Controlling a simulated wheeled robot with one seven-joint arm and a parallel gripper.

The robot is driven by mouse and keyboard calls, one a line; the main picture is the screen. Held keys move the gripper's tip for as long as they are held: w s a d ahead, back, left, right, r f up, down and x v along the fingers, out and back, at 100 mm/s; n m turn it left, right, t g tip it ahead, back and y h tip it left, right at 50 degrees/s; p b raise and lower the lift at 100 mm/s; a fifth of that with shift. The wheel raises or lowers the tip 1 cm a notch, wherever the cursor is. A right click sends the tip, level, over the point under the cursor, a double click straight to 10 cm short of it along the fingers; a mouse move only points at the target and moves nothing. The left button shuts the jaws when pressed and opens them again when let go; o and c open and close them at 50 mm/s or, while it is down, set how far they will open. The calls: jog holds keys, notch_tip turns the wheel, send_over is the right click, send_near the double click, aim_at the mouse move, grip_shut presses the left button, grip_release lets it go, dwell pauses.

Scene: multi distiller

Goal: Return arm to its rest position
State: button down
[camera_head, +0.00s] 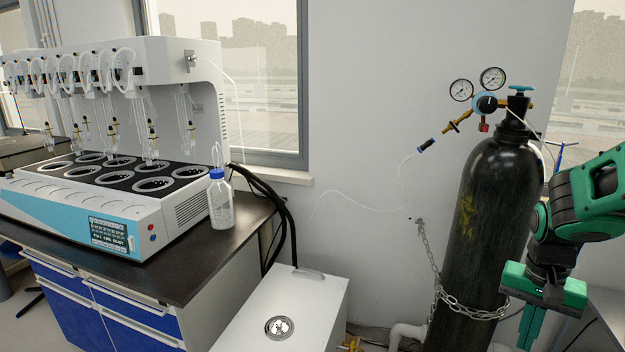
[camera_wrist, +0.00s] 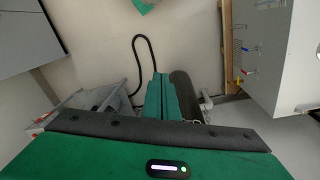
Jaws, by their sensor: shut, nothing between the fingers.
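My gripper (camera_head: 533,325) hangs at the lower right of the head view, in front of the black gas cylinder's right side. My green arm comes in from the right edge of the head view, bent at the wrist.
The black gas cylinder (camera_head: 487,215), chained to the wall and topped with gauges, stands left of my gripper. A white box (camera_head: 285,310) stands on the floor. The multi distiller (camera_head: 130,215) and a bottle (camera_head: 220,205) stand on the bench at left.

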jog(key=s+a+r+n, duration=0.1)
jog(key=s+r, duration=0.2)
jog(key=s, duration=0.4)
jog(key=s+r+n+y, duration=0.1)
jog(key=s+r, duration=0.2)
jog(key=s, duration=0.4)
jog(key=shift+s+a, duration=0.3)
jog(key=shift+a, duration=0.1)
jog(key=shift+d, duration=0.1)
